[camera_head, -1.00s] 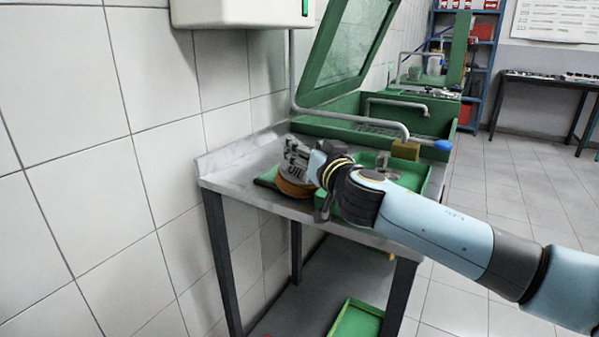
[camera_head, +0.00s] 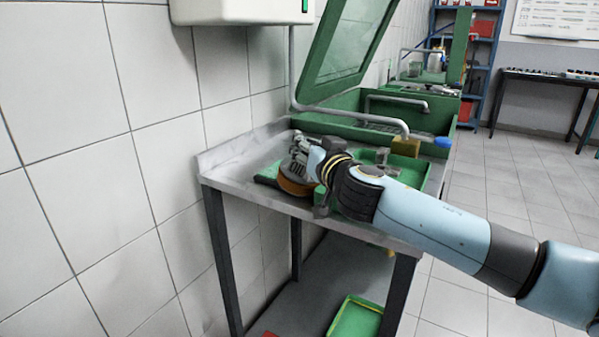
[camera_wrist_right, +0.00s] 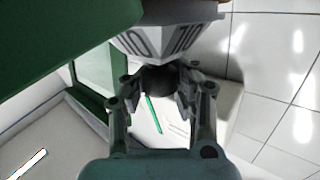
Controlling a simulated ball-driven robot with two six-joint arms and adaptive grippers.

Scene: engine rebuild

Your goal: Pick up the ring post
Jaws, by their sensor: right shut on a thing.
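The ring post, as I take it, shows in the right wrist view as a pale faceted body with dark lettering (camera_wrist_right: 165,38) above a dark round part. My right gripper (camera_wrist_right: 156,86) is shut on that dark part. In the head view the right gripper (camera_head: 305,163) is over the left part of the metal table, and lettering shows beside it. An orange-brown round piece (camera_head: 294,187) shows just below, low over the table; I cannot tell whether it touches. The fingers are partly hidden by my own wrist. My left gripper is not in view.
The metal table (camera_head: 235,158) stands against the tiled wall. A green tray (camera_head: 412,172) lies right of the gripper. Behind is a green washer with a raised lid (camera_head: 348,50) and a bent pipe (camera_head: 350,118). Another green tray (camera_head: 355,328) is on the lower shelf.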

